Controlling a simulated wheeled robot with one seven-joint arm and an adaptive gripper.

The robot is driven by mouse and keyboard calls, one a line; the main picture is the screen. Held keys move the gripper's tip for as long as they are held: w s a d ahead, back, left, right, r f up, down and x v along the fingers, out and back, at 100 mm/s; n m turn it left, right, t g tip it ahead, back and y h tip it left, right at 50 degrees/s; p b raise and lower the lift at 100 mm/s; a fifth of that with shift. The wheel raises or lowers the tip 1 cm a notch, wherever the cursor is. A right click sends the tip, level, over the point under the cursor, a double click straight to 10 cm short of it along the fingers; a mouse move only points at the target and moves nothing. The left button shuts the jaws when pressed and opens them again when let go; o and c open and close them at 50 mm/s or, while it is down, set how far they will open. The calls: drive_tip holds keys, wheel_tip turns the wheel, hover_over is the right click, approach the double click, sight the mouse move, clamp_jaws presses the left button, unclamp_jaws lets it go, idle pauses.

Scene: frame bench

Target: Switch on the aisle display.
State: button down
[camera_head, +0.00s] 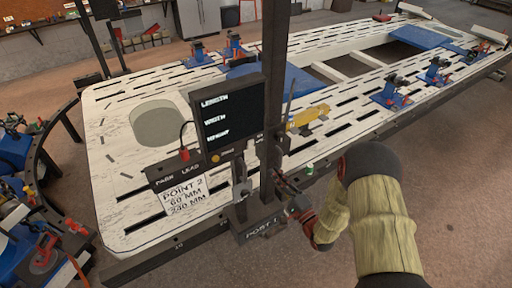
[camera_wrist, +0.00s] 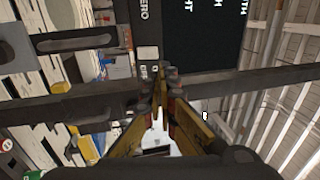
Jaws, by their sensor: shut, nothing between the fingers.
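The display (camera_head: 231,118) is a dark panel on the upright post, with white words for length, width and height and no figures I can make out. In the wrist view its black screen (camera_wrist: 200,40) is at the top, partly cut off. Beside it are a bezel marked ZERO and a small pale square (camera_wrist: 148,52). A small amber round part (camera_head: 215,158) sits under the screen in the head view. My gripper (camera_head: 281,180) is shut and empty, right of the post and below the display. In the wrist view its fingertips (camera_wrist: 164,82) are close to a dark bar; contact is unclear.
The dark post (camera_head: 272,90) stands between my gripper and the display. A slotted white frame bench (camera_head: 130,190) with blue clamps (camera_head: 392,92) extends behind. A yellow tool (camera_head: 310,115) is right of the post. A red plug (camera_head: 183,153) hangs left. Floor at right is clear.

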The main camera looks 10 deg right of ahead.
approach(249, 138)
drive_tip(key=x, duration=0.5)
drive_tip(key=shift+b, duration=0.35)
drive_tip(key=shift+r, duration=0.1)
drive_tip(key=shift+w+a+r+g+p, duration=0.1)
drive_tip(key=shift+w+r+g+p, duration=0.45)
drive_tip(key=shift+p, duration=0.7)
drive_tip(key=shift+f, duration=0.3)
drive_tip(key=shift+s, duration=0.15)
